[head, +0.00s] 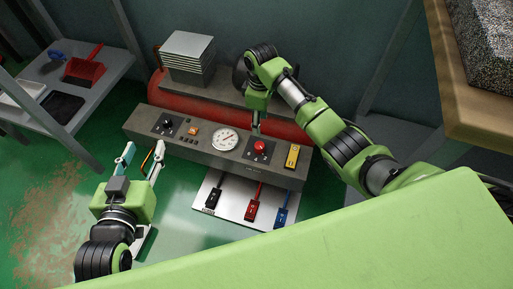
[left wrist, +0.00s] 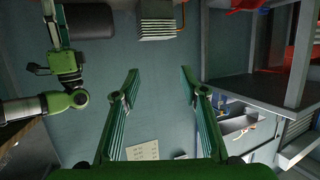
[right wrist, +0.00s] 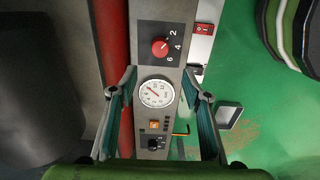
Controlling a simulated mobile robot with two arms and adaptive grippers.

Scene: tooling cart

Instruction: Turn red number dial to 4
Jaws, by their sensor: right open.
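The red number dial (head: 260,147) is a round knob on a dark plate on the grey control panel (head: 184,145). In the right wrist view the dial (right wrist: 160,46) has the figures 2, 4 and 6 beside it; its pointer setting is too small to read surely. My right gripper (head: 256,127) hangs just behind and above the dial, apart from it. Its fingers (right wrist: 159,72) are spread with nothing between them. My left gripper (head: 140,152) is open and empty, in front of the panel's left end; its spread fingers show in the left wrist view (left wrist: 160,75).
A gauge (head: 224,139), an orange switch (head: 193,130) and a black dial (head: 168,122) sit left of the red dial. A yellow part (head: 292,156) sits right. Black, red (head: 252,210) and blue cabled items lie below. A red tank (head: 205,102) lies behind.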

